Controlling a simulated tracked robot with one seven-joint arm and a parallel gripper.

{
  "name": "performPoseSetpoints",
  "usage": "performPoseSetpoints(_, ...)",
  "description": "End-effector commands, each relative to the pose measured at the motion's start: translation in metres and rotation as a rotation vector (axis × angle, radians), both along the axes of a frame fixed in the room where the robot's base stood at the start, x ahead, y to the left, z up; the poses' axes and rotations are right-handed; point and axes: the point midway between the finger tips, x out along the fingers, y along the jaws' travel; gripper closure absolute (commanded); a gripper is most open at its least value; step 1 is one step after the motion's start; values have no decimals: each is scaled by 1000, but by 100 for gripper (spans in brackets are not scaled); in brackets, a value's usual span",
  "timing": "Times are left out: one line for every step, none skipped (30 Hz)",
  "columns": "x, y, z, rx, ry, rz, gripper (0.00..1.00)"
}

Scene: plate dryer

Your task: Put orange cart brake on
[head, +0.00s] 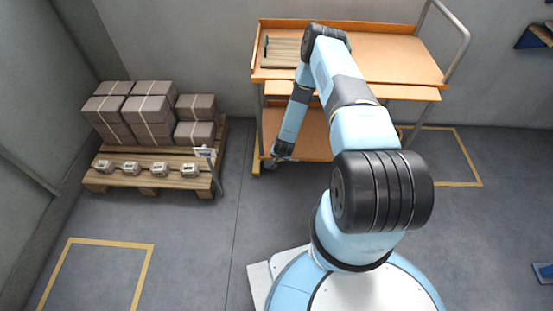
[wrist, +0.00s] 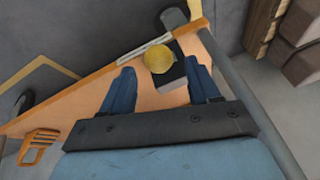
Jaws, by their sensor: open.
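The orange cart (head: 385,50) stands against the back wall, with an upper deck and a lower shelf. My gripper (head: 278,160) is low at the cart's front left corner, beside a caster. In the wrist view my gripper (wrist: 161,70) is open, its two blue fingers apart. A round yellow piece (wrist: 159,58) and a black block (wrist: 172,76) show between the fingers, close to the edge of the orange shelf (wrist: 80,112). I cannot tell whether the fingers touch them, nor which part is the brake. Dark wheels (wrist: 175,18) show past the shelf edge.
A wooden pallet (head: 150,172) with grey boxes (head: 140,108) and several small pale items stands left of the cart. A slotted orange piece (wrist: 38,146) lies at lower left in the wrist view. A grey post (wrist: 228,75) rises close to the right finger. Floor before the pallet is clear.

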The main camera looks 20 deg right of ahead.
Motion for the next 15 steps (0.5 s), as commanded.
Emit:
performPoseSetpoints(3,0,-9,0,0,-1,39)
performPoseSetpoints(5,0,-12,0,0,0,39)
performPoseSetpoints(7,0,-17,0,-1,0,39)
performPoseSetpoints(9,0,-21,0,0,1,39)
performPoseSetpoints(11,0,-24,0,0,1,39)
performPoseSetpoints(13,-1,-28,1,-1,0,39)
performPoseSetpoints(14,0,-30,0,0,1,39)
performPoseSetpoints(15,-1,-33,1,-1,0,39)
performPoseSetpoints(16,-1,-35,0,0,1,39)
performPoseSetpoints(17,-1,-37,0,0,1,39)
performPoseSetpoints(17,-1,-38,0,0,1,39)
performPoseSetpoints(18,-1,-39,0,0,1,39)
performPoseSetpoints(19,-1,-40,0,-1,1,39)
performPoseSetpoints(19,-1,-40,0,-1,1,39)
performPoseSetpoints(19,-1,-40,-1,-1,2,39)
